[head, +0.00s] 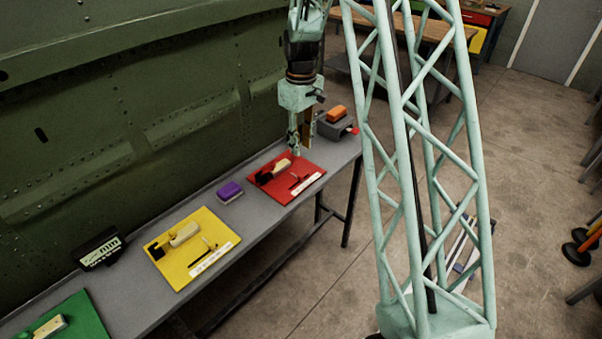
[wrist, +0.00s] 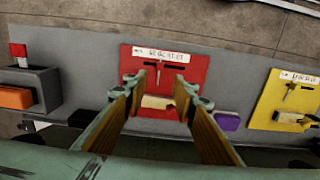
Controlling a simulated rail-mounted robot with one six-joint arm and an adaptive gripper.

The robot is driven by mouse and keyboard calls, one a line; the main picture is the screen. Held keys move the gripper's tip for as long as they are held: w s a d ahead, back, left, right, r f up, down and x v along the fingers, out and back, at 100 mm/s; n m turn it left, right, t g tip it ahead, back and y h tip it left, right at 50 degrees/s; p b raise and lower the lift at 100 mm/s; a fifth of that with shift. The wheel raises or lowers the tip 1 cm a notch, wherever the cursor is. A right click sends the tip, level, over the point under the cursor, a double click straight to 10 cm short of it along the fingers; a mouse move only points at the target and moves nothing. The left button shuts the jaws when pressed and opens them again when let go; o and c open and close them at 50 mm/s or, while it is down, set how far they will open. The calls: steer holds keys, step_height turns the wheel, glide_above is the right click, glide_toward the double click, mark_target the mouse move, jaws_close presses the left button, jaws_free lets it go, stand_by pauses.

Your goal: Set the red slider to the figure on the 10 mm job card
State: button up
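A red board (head: 300,167) lies on the bench and also shows in the wrist view (wrist: 139,61). It carries a tan block (wrist: 157,102) with a dark end, a small dark T-shaped part (wrist: 158,68) and a white strip (wrist: 160,54) whose marks I cannot read surely. I cannot tell which part slides. My gripper (wrist: 160,82) is open and points down over the red board, its two fingers apart with nothing between them. In the head view my gripper (head: 295,152) hangs just above the board's far side. A black stand (head: 98,248) has a pale face with unreadable figures.
A yellow board (head: 203,222) and a green board (head: 75,322) lie farther left on the grey bench. A purple block (head: 230,192) sits between red and yellow boards. A grey box (head: 333,129) with an orange block (head: 337,113) stands at the right end. A green fuselage wall (head: 130,120) backs the bench.

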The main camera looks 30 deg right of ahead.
mark_target(301, 175)
stand_by(0.4)
steer(key=shift+f, duration=6.9)
steer(key=shift+c, duration=0.9)
steer(key=shift+a, duration=0.1)
jaws_close()
